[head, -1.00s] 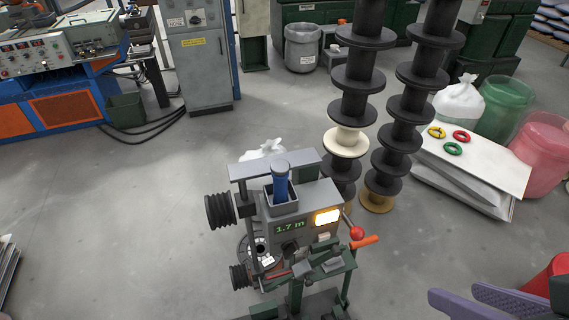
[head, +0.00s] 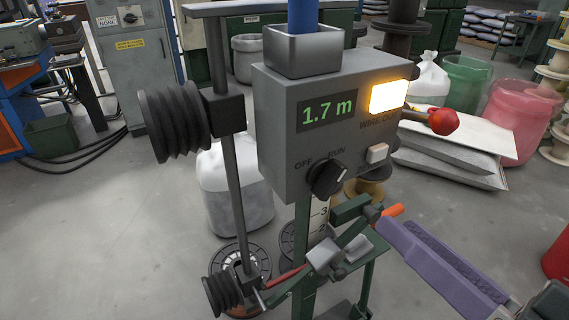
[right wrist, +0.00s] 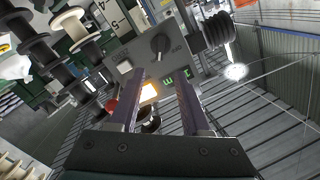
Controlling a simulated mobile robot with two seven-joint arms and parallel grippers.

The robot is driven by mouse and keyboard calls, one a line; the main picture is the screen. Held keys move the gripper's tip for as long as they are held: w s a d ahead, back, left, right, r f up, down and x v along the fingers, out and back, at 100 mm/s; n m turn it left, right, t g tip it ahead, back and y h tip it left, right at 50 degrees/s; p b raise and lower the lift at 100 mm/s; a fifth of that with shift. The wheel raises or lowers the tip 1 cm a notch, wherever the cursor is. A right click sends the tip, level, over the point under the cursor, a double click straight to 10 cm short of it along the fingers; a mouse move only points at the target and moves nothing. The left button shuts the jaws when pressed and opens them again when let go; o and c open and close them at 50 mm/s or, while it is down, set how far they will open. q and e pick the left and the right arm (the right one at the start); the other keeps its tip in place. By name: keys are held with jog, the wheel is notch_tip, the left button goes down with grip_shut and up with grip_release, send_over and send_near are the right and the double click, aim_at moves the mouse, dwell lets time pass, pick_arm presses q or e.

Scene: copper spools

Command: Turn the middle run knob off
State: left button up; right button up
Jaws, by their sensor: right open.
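A grey control box (head: 279,150) carries a black run knob (head: 328,179) low on its front, below the words OFF and RUN. The knob's pale mark seems to point up towards RUN. The knob (right wrist: 160,44) also shows in the right wrist view, ahead of my fingertips and apart from them. A green display (head: 328,110) reads 1.7 m, and an orange lamp (head: 390,96) glows beside it. My right gripper (head: 388,226) is open and empty, with purple fingers, below and right of the knob. My left gripper is out of view.
A white push button (head: 377,153) is right of the knob. A red ball-ended lever (head: 441,121) sticks out on the right. Green linkage arms with an orange handle (head: 393,211) lie below the box, close to my right fingers. A ribbed black roller (head: 174,122) stands left.

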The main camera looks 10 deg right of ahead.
aim_at(338, 181)
jog(key=x, duration=0.6)
jog(key=b+x, duration=0.1)
jog(key=x, duration=0.3)
jog(key=shift+a+f, duration=0.15)
jog(key=shift+f, duration=0.15)
jog(key=shift+c, duration=0.2)
grip_shut()
